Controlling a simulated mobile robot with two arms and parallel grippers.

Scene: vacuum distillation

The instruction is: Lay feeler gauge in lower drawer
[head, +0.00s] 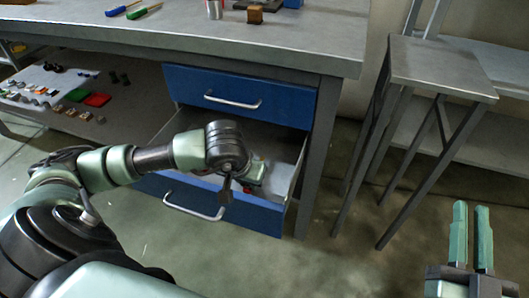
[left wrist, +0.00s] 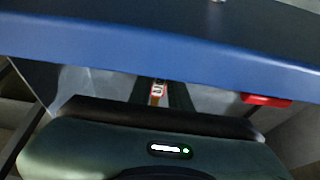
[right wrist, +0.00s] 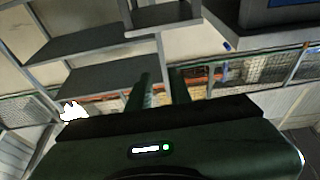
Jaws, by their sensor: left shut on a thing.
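The lower drawer (head: 262,216) is pulled open under the bench, with a blue front and grey inside. My left arm reaches over it, and its wrist hides part of the drawer in the head view. In the left wrist view my left gripper (left wrist: 160,95) is shut on a small white, red and orange piece, which I take to be the feeler gauge (left wrist: 158,90). Its far end is hidden or too small to make out. A red object (left wrist: 266,100) shows to the right of the fingers. My right gripper (head: 472,236) is open and empty, away at the right.
The closed upper drawer (head: 285,96) sits right above the open one. Screwdrivers (head: 135,9) and a wooden block (head: 255,14) lie on the bench top. A shelf (head: 70,125) with small parts is at left. A grey stand (head: 440,66) is at right, with clear floor before it.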

